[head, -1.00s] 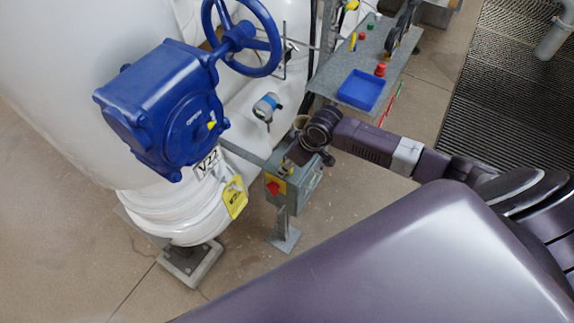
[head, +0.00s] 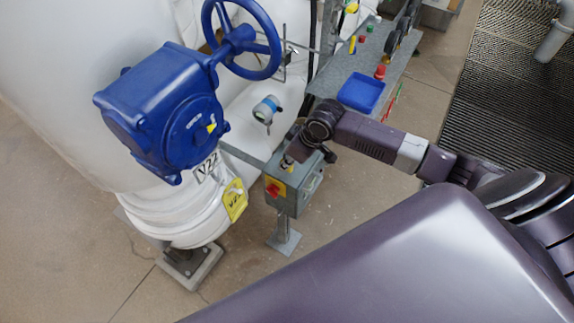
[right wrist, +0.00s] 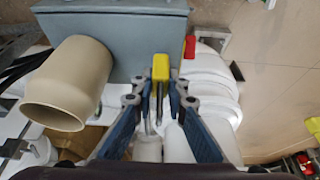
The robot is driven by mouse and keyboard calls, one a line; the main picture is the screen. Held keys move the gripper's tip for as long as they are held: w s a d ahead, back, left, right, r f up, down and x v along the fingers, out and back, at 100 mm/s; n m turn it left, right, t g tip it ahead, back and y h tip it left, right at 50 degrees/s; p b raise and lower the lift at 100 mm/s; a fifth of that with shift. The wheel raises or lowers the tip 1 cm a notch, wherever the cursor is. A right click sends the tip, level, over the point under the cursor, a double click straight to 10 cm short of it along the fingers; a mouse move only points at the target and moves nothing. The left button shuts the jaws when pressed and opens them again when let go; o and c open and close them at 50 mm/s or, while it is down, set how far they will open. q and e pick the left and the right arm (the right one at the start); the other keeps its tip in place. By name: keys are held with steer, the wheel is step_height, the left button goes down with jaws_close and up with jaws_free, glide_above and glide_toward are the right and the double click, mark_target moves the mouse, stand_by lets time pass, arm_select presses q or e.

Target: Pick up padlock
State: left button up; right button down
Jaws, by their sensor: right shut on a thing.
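The padlock (right wrist: 160,68) has a yellow body and a thin metal shackle. In the right wrist view it is between the blue fingers of my right gripper (right wrist: 160,90), which is shut on it. The padlock is beside the grey control box (right wrist: 120,40). In the head view my right gripper (head: 287,161) is at the top of this box (head: 284,204), and a small yellow bit of the padlock (head: 291,168) shows beside it. I cannot tell whether the padlock touches the box. My left gripper is not in view.
A red switch on a yellow plate (head: 274,188) is on the box front. A beige cup-like cylinder (right wrist: 68,85) is close to the left of my right gripper. A blue valve gearbox (head: 170,110) with handwheel stands left. A shelf with a blue tray (head: 361,92) is behind.

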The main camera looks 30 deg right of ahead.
step_height(320, 180, up, 17)
steer(key=shift+r, duration=0.15)
stand_by(1.0)
steer(key=s+a+r+m+h, duration=0.2)
steer(key=s+a+r+m, duration=0.4)
steer(key=r, duration=0.3)
steer(key=shift+s+r+t, duration=0.2)
steer(key=shift+r+t, duration=0.05)
steer(key=shift+t, duration=0.15)
steer(key=w+d+f+n+y, duration=0.2)
steer(key=w+d+f+n, duration=0.4)
steer(key=f, duration=0.3)
steer(key=shift+w+f+g, duration=0.25)
steer(key=shift+f+g, duration=0.05)
steer(key=shift+g, duration=0.1)
